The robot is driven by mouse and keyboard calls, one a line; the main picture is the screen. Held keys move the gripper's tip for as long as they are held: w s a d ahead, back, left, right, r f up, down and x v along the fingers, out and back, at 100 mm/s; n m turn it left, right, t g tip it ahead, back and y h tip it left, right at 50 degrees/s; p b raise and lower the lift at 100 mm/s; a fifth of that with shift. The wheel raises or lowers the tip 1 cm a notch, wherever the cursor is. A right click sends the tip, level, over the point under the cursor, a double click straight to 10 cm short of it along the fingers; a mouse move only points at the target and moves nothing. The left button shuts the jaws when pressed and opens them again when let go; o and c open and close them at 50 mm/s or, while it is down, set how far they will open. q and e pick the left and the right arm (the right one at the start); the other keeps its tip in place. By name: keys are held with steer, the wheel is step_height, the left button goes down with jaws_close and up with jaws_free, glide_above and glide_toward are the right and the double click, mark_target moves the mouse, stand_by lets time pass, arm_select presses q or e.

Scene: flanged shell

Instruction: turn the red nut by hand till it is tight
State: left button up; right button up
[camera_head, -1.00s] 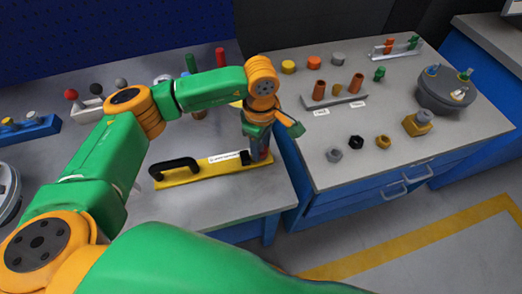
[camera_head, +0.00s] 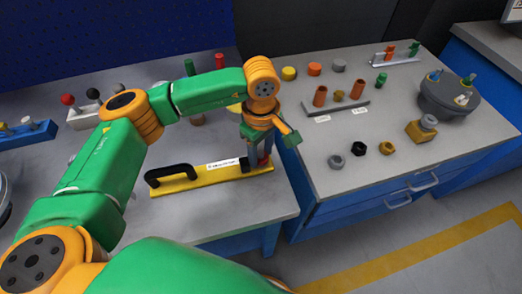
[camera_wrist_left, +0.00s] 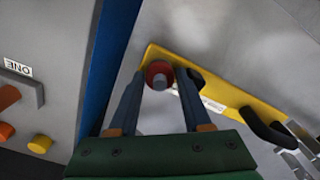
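The yellow plate (camera_head: 205,178) lies on the left bench, with a black handle (camera_head: 172,168) and a white label. The red nut (camera_wrist_left: 157,72) is at the plate's end away from the handle, and a grey round tip shows in its middle. In the head view, only a bit of red (camera_head: 263,159) shows between my fingers. My left gripper (camera_head: 259,162) points down over that end. In the left wrist view, its two fingers (camera_wrist_left: 160,79) stand apart, one on each side of the nut, with gaps visible. My right gripper is not in view.
The right bench (camera_head: 320,180) holds a grey nut (camera_head: 336,161), a black nut (camera_head: 358,149), a brass nut (camera_head: 387,148), a rack with orange cylinders (camera_head: 335,105) and a round grey shell (camera_head: 450,97). A gap separates the benches. The left bench's front is clear.

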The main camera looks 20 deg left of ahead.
arm_select(q)
steer(key=shift+o, duration=1.3)
